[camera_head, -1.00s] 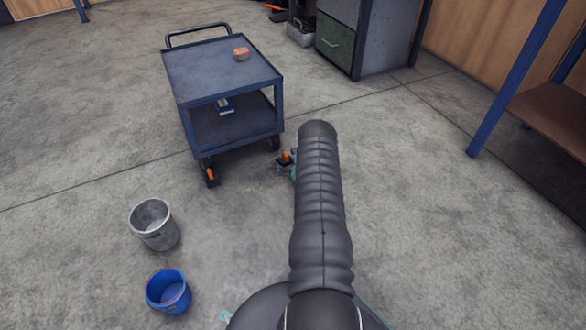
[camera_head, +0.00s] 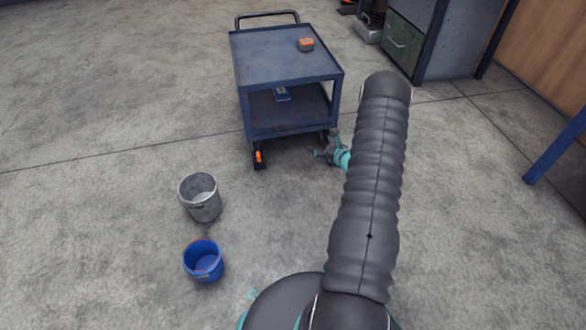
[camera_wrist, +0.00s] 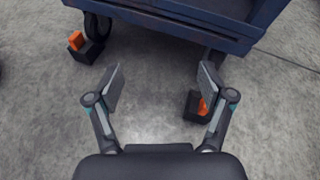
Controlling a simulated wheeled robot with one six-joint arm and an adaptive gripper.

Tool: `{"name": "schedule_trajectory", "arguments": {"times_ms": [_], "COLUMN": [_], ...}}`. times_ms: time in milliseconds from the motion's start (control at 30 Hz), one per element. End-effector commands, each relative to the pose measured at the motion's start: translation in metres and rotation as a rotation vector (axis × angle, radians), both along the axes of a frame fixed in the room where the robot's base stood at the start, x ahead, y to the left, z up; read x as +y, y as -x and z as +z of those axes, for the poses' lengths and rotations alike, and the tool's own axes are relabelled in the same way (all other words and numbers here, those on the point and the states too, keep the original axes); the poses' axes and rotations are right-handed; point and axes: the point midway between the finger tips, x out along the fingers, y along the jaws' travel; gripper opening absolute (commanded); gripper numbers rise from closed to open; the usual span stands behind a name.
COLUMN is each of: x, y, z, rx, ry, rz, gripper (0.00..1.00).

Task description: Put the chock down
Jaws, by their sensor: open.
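One black chock with an orange part (camera_wrist: 193,106) shows in the wrist view beside and partly behind the right finger, apparently on the floor below the cart's near right corner. The finger hides some of it. Another black and orange chock (camera_wrist: 85,48) sits on the floor against the cart's left wheel; it also shows in the head view (camera_head: 259,157). My gripper (camera_wrist: 160,78) is open with its fingers wide apart and bare floor between them. In the head view my gripper (camera_head: 328,154) is low beside the cart's right wheel, partly hidden by my arm.
A grey bucket (camera_head: 201,202) and a blue bucket (camera_head: 204,264) stand left of my arm. A cabinet (camera_head: 440,45) is behind. Floor at left is clear.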

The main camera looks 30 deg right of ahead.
Motion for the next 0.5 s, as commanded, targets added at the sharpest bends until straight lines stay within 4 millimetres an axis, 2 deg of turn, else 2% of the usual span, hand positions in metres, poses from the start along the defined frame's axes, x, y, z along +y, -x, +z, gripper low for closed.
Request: {"name": "schedule_trajectory", "arguments": {"times_ms": [33,133,233,367,500], "x": [0.021,0.064,0.108,0.164,0.22], "y": [-0.012,-0.022,-0.024,-0.015,0.007], "z": [0.033,0.082,0.128,0.183,0.232], "rx": [-0.016,-0.032,-0.048,-0.066,-0.082], "ry": [0.041,0.117,0.199,0.316,0.455], "rz": [0.086,0.248,0.406,0.605,0.813], "gripper": [0.81,0.81,0.81,0.81,0.81]}}
